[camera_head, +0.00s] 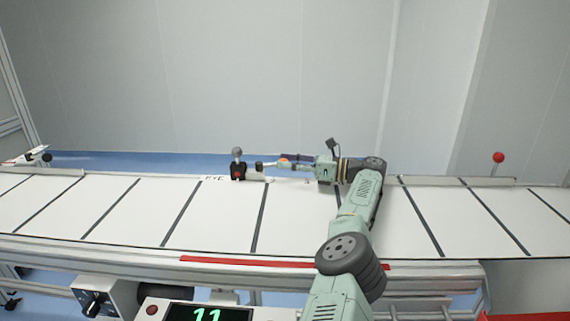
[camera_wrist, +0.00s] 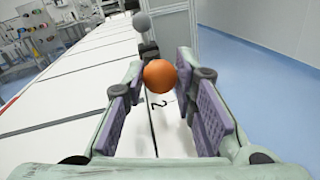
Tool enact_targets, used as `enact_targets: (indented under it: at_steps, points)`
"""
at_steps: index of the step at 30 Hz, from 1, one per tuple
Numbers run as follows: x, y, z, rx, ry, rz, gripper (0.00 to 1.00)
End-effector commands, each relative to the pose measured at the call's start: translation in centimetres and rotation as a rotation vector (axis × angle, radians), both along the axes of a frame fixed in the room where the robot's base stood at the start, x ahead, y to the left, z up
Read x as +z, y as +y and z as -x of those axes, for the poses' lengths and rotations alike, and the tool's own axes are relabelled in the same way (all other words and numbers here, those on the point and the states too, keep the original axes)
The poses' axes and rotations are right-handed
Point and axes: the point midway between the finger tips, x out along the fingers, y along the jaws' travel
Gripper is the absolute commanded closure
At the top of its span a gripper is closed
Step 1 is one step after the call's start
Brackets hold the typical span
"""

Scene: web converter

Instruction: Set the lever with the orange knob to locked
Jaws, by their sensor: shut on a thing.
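The orange knob (camera_wrist: 160,74) sits between the two finger pads of my gripper (camera_wrist: 161,68) in the wrist view, near the fingertips. The pads stand on either side of it, and my gripper is shut on it. In the head view a small part of the orange knob (camera_head: 283,159) shows by my gripper (camera_head: 272,163), at the far edge of the white web. The lever's shaft is mostly hidden, so its exact angle cannot be told.
A grey-knobbed lever (camera_head: 237,152) on a black base stands just left of my gripper; its knob also shows in the wrist view (camera_wrist: 141,21). A red-knobbed lever (camera_head: 498,158) stands far right. A control panel with a display (camera_head: 208,314) is at the front.

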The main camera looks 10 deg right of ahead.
Motion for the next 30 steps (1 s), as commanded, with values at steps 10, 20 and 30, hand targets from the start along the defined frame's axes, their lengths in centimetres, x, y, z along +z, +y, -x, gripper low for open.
enact_targets:
  at_steps: [10, 20, 30]
  points:
    - [0.1, -0.1, -0.1, -0.005, -0.002, 0.0, 0.67]
    - [0.0, -0.1, -0.1, -0.004, -0.001, 0.0, 0.54]
    - [0.1, 1.1, -0.8, -0.012, 0.0, -0.001, 0.54]
